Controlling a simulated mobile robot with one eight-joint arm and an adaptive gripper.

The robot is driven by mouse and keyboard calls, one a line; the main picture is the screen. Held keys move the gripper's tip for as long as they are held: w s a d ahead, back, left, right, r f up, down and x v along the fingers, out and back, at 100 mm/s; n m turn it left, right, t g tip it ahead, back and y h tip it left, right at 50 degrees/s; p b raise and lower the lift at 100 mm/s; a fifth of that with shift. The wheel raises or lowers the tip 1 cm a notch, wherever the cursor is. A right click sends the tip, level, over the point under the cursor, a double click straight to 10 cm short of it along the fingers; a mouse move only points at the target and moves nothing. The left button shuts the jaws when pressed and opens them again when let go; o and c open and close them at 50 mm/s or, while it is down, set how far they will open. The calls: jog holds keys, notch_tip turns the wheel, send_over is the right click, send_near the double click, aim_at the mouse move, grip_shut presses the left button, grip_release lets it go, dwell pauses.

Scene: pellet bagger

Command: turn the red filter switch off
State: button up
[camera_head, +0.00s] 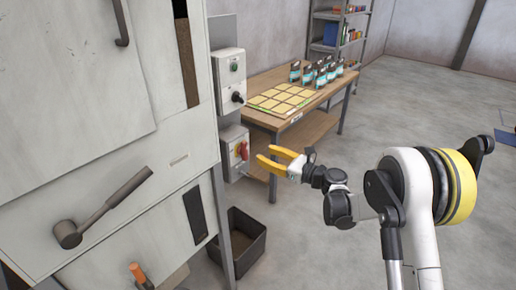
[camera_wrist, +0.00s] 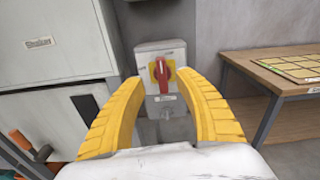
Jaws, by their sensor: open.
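The red filter switch (camera_head: 241,151) is a red rotary handle on the front of a light grey box (camera_head: 230,133), low beside the machine cabinet. In the wrist view the red handle (camera_wrist: 162,76) stands about upright on a yellow plate, and its grey box (camera_wrist: 147,52) shows around it. My gripper (camera_head: 265,156) has yellow fingers, open and empty, pointing at the box from the right. In the wrist view my gripper (camera_wrist: 165,90) frames the switch between its fingers, with a gap on both sides. I cannot tell the exact distance left between them.
A wooden table (camera_head: 299,78) with cards and pouches stands behind. A black bin (camera_head: 240,238) sits on the floor below. A large lever (camera_head: 105,207) sticks out from the cabinet. Floor at right is clear.

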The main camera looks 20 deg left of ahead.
aim_at(246, 148)
jog(key=shift+m, duration=0.4)
jog(key=x, duration=0.3)
jog(key=b+x, duration=0.1)
jog(key=x, duration=0.3)
jog(key=b+x, duration=0.1)
jog(key=x, duration=0.3)
jog(key=shift+d+f, duration=0.1)
jog(key=shift+f, duration=0.25)
grip_shut()
